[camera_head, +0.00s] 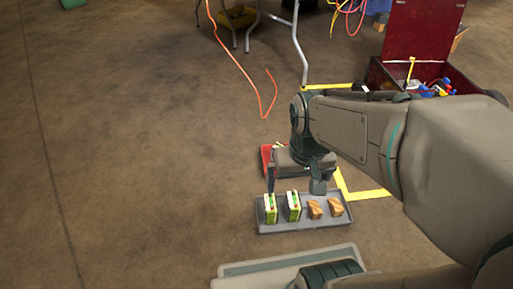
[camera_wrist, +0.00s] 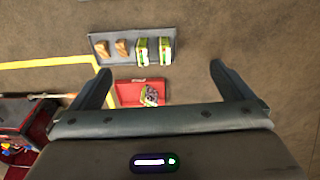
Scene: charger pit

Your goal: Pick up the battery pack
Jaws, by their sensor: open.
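Two upright green-and-white boxes, which look like battery packs, stand side by side on a grey tray (camera_head: 305,225). The left one (camera_head: 270,208) and the right one (camera_head: 293,206) are in the tray's left half in the head view. In the wrist view they show as one box (camera_wrist: 142,50) and another (camera_wrist: 166,50) at the top. My gripper (camera_head: 295,184) is open and empty, pointing down above the tray's far side. In the wrist view its fingers (camera_wrist: 161,72) are spread wide, with the boxes beyond the tips.
Two brown blocks, one (camera_head: 314,208) and another (camera_head: 335,207), share the tray. A red tray (camera_wrist: 126,92) holding a small mixed-colour item lies behind, partly hidden by my gripper. Yellow tape (camera_head: 365,194) marks the floor. An open dark-red toolbox (camera_head: 425,30) stands back right. The left floor is clear.

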